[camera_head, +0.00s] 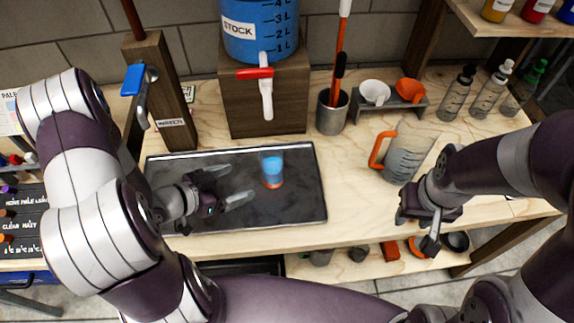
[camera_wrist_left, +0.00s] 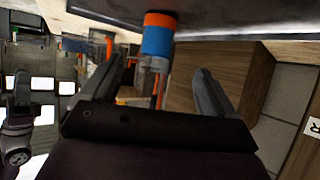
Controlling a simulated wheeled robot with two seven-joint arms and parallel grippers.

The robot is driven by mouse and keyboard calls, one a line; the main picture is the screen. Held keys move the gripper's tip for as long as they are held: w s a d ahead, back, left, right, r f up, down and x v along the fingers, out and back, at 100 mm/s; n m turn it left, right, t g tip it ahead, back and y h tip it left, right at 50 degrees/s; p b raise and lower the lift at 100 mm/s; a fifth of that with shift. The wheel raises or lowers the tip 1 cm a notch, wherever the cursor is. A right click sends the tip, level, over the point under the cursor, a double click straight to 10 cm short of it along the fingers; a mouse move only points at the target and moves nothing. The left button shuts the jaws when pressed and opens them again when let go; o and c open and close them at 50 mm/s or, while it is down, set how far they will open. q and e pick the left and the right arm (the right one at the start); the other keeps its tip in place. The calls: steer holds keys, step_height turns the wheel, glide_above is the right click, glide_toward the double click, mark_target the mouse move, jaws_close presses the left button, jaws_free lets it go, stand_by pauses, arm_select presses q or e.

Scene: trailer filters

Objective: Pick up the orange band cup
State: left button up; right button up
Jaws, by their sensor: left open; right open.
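The orange band cup (camera_head: 272,171) is a small clear cup of blue liquid with an orange band at its base. It stands upright on the dark tray (camera_head: 314,190), near the tray's middle right. My left gripper (camera_head: 236,183) is open and empty just left of the cup, low over the tray, with its fingers pointing towards it. In the left wrist view, the cup (camera_wrist_left: 157,42) appears upside down, beyond and between the open fingers (camera_wrist_left: 158,78). My right gripper (camera_head: 420,226) is open at the front right, near the table edge and the pitcher.
A clear pitcher with an orange handle (camera_head: 404,154) stands right of the tray. Behind the tray are a blue stock tank (camera_head: 258,35) on a wooden block (camera_head: 290,105) and a metal holder (camera_head: 332,112). A wooden post (camera_head: 170,105) with a blue-handled lever stands at the back left.

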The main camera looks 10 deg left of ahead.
mark_target(264, 172)
arm_select(q)
steer(key=x, duration=0.8)
steer(key=r+x, duration=0.1)
steer(key=x, duration=0.3)
steer(key=shift+w+d, duration=0.35)
steer(key=shift+d, duration=0.15)
steer(key=c, duration=1.2)
steer(key=shift+c, duration=0.2)
